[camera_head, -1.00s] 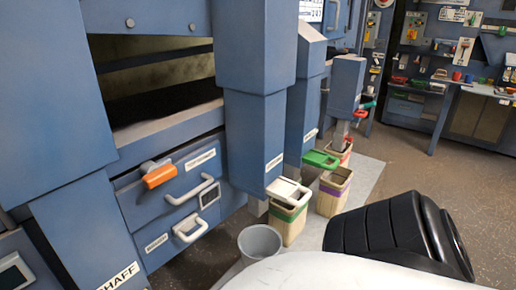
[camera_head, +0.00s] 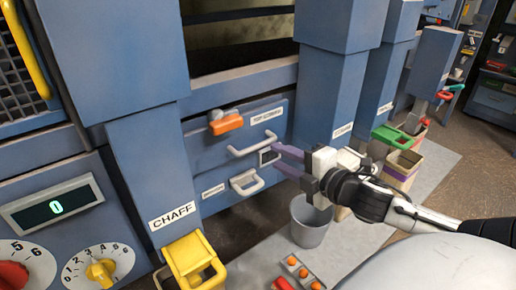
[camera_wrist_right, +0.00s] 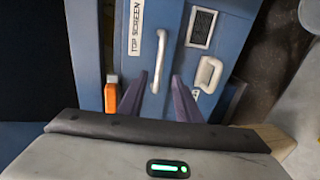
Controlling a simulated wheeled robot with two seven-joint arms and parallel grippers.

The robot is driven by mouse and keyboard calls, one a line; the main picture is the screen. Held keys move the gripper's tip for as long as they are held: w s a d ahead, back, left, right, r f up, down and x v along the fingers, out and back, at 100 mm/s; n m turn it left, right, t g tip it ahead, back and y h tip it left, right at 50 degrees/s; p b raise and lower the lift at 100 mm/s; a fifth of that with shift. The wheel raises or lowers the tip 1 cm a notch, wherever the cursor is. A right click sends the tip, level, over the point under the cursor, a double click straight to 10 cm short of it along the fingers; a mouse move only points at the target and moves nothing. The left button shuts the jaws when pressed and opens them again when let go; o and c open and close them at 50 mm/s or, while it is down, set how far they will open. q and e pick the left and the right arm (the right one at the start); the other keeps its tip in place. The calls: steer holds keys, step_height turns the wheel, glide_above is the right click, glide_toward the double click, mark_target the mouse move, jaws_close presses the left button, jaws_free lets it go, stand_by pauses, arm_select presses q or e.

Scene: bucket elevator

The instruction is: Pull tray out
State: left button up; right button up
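A blue drawer front labelled TOP SCREEN (camera_head: 215,150) sits flush in the machine. It has a white bar handle (camera_head: 255,143), also in the right wrist view (camera_wrist_right: 161,50). An orange latch (camera_head: 227,124) is above it, and it shows at the left of the wrist view (camera_wrist_right: 111,96). A lower front has a second white handle (camera_head: 246,183). My right gripper (camera_head: 280,159) is open and empty, its purple fingers pointing at the drawer from the right. In the wrist view the fingertips (camera_wrist_right: 158,78) straddle one end of the upper handle; contact is unclear. My left gripper is not in view.
A grey bucket (camera_head: 310,222) stands on the floor below my right gripper. Bins (camera_head: 402,163) stand farther right under the chutes. A yellow chute gate (camera_head: 192,262) and a control panel (camera_head: 50,205) are at the left. An orange-button box (camera_head: 298,272) lies in front.

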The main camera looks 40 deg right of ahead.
mark_target(259, 147)
steer(key=shift+b+x, duration=0.5)
steer(key=shift+x, duration=4.6)
steer(key=shift+d, duration=0.1)
jaws_close()
